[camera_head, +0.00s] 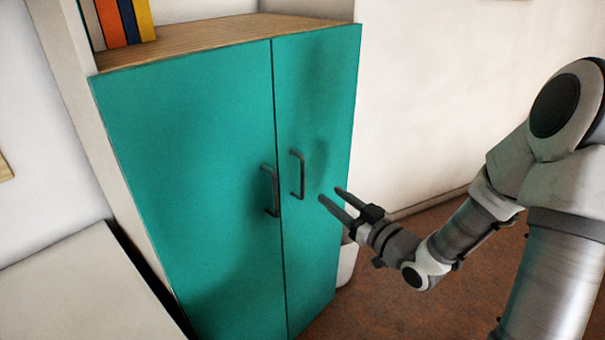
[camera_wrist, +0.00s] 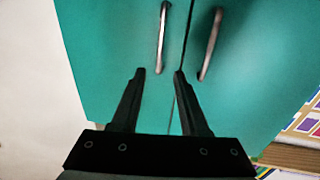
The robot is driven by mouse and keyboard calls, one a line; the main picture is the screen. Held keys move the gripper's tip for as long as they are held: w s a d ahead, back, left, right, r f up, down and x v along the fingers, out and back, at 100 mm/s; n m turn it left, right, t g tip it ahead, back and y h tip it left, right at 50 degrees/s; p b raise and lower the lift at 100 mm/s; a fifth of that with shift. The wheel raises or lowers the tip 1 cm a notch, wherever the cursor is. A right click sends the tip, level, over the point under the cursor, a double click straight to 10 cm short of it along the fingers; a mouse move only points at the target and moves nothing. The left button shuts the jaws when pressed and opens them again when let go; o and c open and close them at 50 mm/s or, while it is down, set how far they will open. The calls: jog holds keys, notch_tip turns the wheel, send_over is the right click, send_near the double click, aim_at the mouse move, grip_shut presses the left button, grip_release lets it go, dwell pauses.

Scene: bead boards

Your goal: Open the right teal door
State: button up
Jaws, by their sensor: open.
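The right teal door (camera_head: 318,95) is shut, flush with the left teal door (camera_head: 185,150). Its dark bar handle (camera_head: 302,176) stands upright near the seam. My gripper (camera_head: 330,194) is open and empty, a little right of that handle and apart from it, fingers pointing toward the door. The wrist view looks upside down: the right door (camera_wrist: 105,50) is on its left side, and its handle (camera_wrist: 162,32) shows beyond the open fingertips (camera_wrist: 159,72). The left door's handle (camera_wrist: 210,45) is right of the seam.
The cabinet has a wooden top (camera_head: 200,38) with several upright books (camera_head: 125,20) at the left. A white pot (camera_head: 347,262) stands on the floor by its right side. A pale surface (camera_head: 85,290) is at the left. Brown floor (camera_head: 400,290) is open at the right.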

aim_at(304, 174)
jog(key=x, duration=1.2)
jog(key=shift+w+a+b, duration=0.15)
jog(key=shift+w+b, duration=0.05)
jog(key=shift+b, duration=0.15)
grip_shut()
dwell(0.7)
